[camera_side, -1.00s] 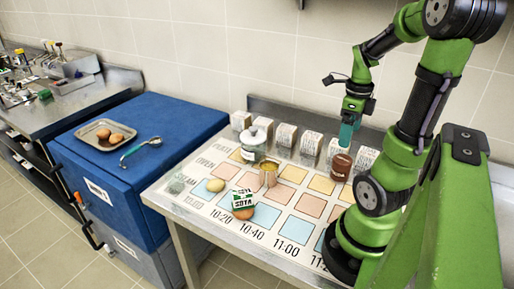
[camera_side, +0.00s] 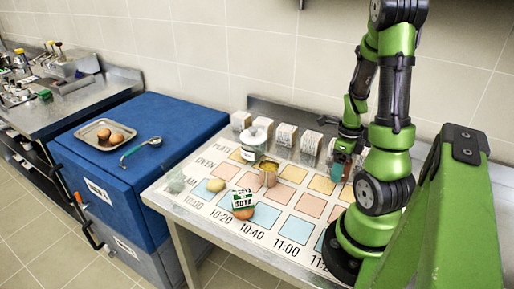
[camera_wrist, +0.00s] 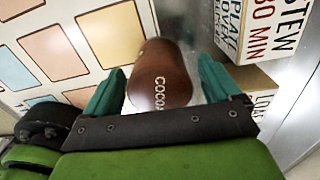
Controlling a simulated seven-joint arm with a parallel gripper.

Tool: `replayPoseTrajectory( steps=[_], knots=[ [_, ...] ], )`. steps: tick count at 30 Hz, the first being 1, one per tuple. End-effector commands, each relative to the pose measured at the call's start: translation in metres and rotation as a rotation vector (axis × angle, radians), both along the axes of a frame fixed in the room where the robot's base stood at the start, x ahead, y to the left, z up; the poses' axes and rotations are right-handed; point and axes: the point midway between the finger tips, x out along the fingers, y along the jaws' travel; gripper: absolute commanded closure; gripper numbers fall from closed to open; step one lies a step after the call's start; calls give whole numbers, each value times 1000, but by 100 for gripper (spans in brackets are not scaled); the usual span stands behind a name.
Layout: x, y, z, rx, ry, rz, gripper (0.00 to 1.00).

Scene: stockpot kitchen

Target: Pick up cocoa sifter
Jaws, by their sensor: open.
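The cocoa sifter (camera_wrist: 160,78) is a brown cylinder lettered "COCOA", seen in the wrist view between my two teal fingers. In the side view it is mostly hidden behind my gripper and arm. My gripper (camera_side: 341,166) is low over the right part of the marked table. Its jaws are open, one finger on each side of the sifter, with a gap showing on the right; on the left I cannot tell whether they touch.
A row of labelled boxes (camera_side: 285,139) stands along the back, close beside the sifter.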

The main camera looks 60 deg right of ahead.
Motion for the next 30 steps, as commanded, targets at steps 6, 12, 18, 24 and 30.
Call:
replayPoseTrajectory(
  steps=[6, 12, 18, 24, 30],
  knots=[
    [0, 0, 0, 0, 0, 0, 16],
    [0, 0, 0, 0, 0, 0, 47],
    [0, 0, 0, -1, -1, 0, 74],
    [0, 0, 1, -1, -2, 1, 74],
    [2, -1, 22, -6, -6, 4, 74]
  ],
)
